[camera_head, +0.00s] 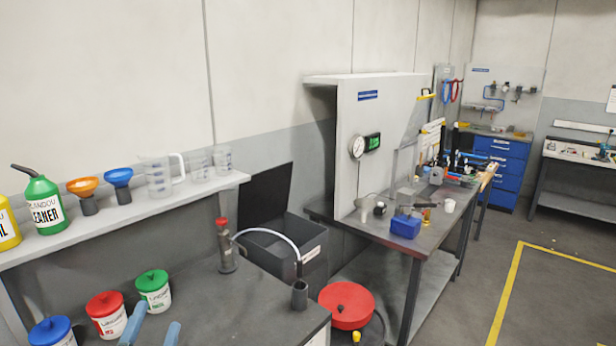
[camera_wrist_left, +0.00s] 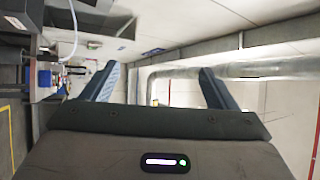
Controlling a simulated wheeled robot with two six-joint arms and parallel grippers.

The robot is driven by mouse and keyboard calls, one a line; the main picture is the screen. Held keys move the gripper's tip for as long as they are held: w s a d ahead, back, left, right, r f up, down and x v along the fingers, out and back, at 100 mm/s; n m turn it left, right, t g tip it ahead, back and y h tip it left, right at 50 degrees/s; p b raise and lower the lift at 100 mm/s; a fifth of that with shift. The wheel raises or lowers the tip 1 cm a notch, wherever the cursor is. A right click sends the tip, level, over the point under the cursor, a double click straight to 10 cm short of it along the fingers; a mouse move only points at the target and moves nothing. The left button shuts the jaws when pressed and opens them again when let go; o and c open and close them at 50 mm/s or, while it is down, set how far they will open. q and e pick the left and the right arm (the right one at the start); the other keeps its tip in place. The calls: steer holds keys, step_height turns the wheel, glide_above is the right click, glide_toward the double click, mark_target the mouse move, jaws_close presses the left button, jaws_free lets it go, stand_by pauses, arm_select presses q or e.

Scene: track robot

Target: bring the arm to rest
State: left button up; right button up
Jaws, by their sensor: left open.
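My left gripper (camera_head: 151,328) shows at the bottom edge of the head view as two blue-grey fingertips, spaced apart. It is in front of the dark workbench (camera_head: 215,305), just right of the red-lidded can (camera_head: 107,315) and below the green-lidded can (camera_head: 154,291) in the picture. In the left wrist view the gripper (camera_wrist_left: 159,75) has its two fingers wide apart with nothing between them. My right gripper is not in either view.
A shelf (camera_head: 125,212) with a green cleaner bottle (camera_head: 43,204), funnels and clear jugs runs along the wall. A pump with a hose (camera_head: 226,248) stands on the bench. A red-lidded drum (camera_head: 346,304) stands beside it. Open floor (camera_head: 555,300) lies at right.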

arm_select(q)
steer(key=s+a+f+n+g+y, duration=0.3)
steer(key=s+f+n+g+y, duration=0.1)
steer(key=f+n, duration=0.2)
steer(key=s+a+f+n+g+y, duration=0.3)
steer(key=s+a+f+n+g, duration=0.15)
steer(key=f+n, duration=0.2)
steer(key=s+d+f+n+g+h, duration=0.1)
steer(key=s+d+f+g+h, duration=0.1)
steer(key=s+d+f+g, duration=0.3)
steer(key=s+f+n+g+h, duration=0.1)
steer(key=s+f+g, duration=0.15)
steer(key=s, duration=0.35)
steer(key=s+d+f+g+h, duration=0.2)
steer(key=s+d+f+g, duration=0.15)
steer(key=s, duration=0.25)
steer(key=a+f+b, duration=0.3)
steer(key=f+b, duration=0.1)
steer(key=f, duration=3.3)
steer(key=s+a+f+g+b, duration=0.1)
steer(key=s+f+g+b, duration=0.1)
steer(key=s+f, duration=1.7)
step_height(320, 180, down, 2)
steer(key=shift+a+f+n+b, duration=0.1)
steer(key=shift+a+n+b, duration=0.15)
steer(key=shift+n+b, duration=0.4)
